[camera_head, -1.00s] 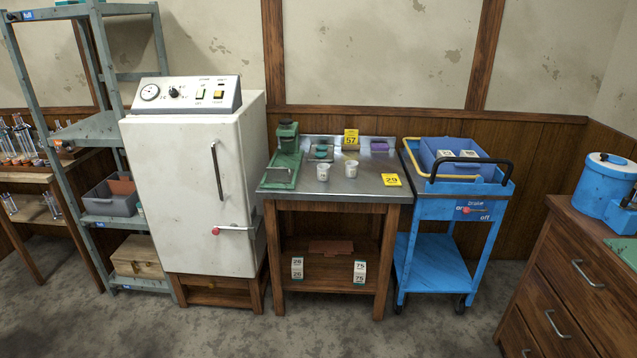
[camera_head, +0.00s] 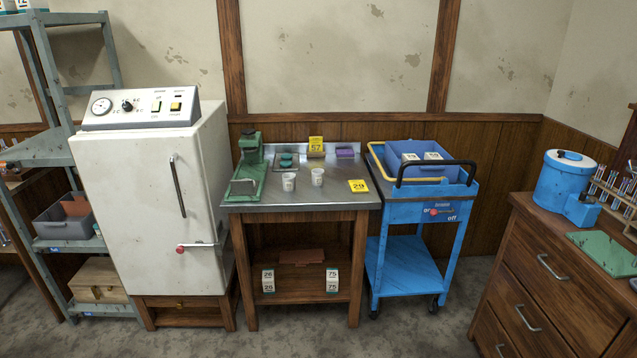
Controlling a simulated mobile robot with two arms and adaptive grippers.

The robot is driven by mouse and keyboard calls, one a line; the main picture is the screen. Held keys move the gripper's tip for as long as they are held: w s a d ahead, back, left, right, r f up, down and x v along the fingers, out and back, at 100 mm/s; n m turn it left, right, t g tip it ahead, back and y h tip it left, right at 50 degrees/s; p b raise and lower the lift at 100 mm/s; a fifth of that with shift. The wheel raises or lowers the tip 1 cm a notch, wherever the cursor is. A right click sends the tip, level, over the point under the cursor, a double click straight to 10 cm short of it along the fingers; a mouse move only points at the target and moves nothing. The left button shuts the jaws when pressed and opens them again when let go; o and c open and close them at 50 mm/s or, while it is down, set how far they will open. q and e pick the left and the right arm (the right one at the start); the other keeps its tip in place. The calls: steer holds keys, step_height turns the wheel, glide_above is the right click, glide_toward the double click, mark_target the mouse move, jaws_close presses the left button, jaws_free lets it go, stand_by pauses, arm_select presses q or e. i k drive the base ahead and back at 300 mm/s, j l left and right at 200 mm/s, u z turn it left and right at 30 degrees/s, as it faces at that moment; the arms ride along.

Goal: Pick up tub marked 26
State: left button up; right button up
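A small white tub marked 26 (camera_head: 268,280) stands on the lower wooden shelf of the metal-topped table (camera_head: 300,206), on the left side. A similar white tub marked 75 (camera_head: 332,280) stands on the same shelf to its right. Both show dark numbers on their pale faces. A reddish-brown flat item (camera_head: 302,257) lies on the shelf behind and between them. Neither of my grippers is in view.
A white cabinet (camera_head: 140,210) stands left of the table, a blue cart (camera_head: 405,265) right of it. Two white cups (camera_head: 317,177) and a green press (camera_head: 248,165) stand on the tabletop. A wooden drawer unit (camera_head: 540,290) is at right. Floor in front is clear.

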mark_target(289, 182)
steer(key=i+l+z, duration=0.15)
steer(key=i, duration=0.75)
